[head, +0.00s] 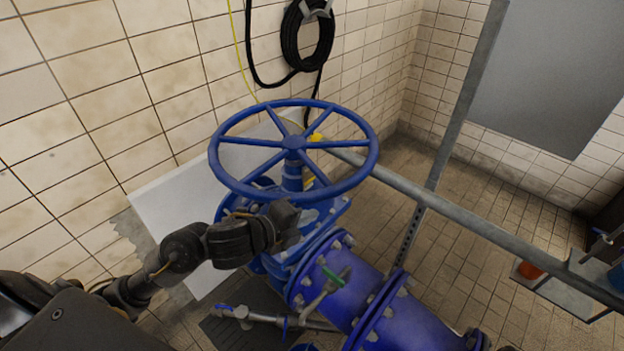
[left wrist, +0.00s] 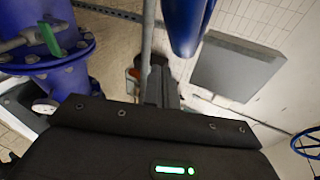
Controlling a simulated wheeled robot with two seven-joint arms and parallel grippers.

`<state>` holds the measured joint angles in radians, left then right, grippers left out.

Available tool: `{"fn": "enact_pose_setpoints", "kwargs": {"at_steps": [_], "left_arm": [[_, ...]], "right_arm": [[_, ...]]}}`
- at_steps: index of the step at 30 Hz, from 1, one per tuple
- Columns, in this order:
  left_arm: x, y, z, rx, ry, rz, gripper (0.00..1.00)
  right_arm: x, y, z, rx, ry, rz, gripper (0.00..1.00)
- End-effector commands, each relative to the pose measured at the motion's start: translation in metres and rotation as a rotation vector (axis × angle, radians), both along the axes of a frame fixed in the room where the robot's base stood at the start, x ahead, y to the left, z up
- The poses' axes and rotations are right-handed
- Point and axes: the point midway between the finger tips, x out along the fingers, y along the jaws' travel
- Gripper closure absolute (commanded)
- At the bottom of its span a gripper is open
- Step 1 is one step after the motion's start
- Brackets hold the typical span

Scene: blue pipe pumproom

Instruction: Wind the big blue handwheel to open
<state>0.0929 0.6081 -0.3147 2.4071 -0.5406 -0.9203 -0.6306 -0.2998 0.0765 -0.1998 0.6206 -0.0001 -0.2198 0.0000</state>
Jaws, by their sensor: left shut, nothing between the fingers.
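The big blue handwheel (head: 293,143) lies nearly flat on top of its valve, with several spokes and an upright stem. My left gripper (head: 290,222) is below the near rim, close to the valve's neck, and appears apart from the rim. Its fingers are closed with nothing between them. In the left wrist view the fingers (left wrist: 160,85) point away from the camera, and a blue bar (left wrist: 187,25), probably part of the wheel's rim, hangs above them. My right gripper is not in view.
A blue flanged pipe (head: 400,315) with a green-handled small valve (head: 336,280) runs toward the lower right. A grey rail (head: 470,220) and upright post (head: 455,120) stand right of the wheel. A black hose coil (head: 307,35) hangs on the tiled wall behind.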

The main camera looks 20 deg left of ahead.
Motion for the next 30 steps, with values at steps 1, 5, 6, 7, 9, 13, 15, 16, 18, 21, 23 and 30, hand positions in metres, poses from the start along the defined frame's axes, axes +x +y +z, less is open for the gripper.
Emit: {"fn": "enact_pose_setpoints", "kwargs": {"at_steps": [1,5,6,7,9,13,15,16,18,21,23,30], "left_arm": [[0.011,0.000,0.020,0.129,-0.102,-0.114,1.00],[0.022,0.003,0.053,0.476,-0.319,-0.420,1.00],[0.023,0.008,0.060,0.580,-0.371,-0.503,1.00],[0.024,0.013,0.065,0.653,-0.405,-0.561,1.00],[0.024,0.028,0.075,0.812,-0.467,-0.686,1.00],[0.021,0.060,0.090,1.041,-0.526,-0.866,1.00],[0.018,0.075,0.097,1.125,-0.538,-0.934,1.00],[0.016,0.081,0.098,1.153,-0.539,-0.959,1.00],[0.013,0.092,0.103,1.203,-0.543,-1.003,1.00],[0.011,0.101,0.106,1.242,-0.545,-1.039,1.00],[0.010,0.103,0.107,1.253,-0.544,-1.049,1.00],[0.013,0.100,0.103,1.251,-0.544,-1.054,1.00]], "right_arm": [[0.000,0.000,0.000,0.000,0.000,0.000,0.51],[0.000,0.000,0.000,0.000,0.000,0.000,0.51],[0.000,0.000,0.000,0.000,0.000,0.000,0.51],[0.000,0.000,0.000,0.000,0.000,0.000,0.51],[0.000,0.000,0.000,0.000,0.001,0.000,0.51],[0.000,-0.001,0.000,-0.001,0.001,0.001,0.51],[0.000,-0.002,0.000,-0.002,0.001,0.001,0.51],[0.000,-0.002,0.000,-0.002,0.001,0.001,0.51],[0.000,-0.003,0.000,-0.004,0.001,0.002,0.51],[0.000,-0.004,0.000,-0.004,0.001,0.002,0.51],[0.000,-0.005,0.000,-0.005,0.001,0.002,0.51],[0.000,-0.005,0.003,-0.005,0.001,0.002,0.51]]}}
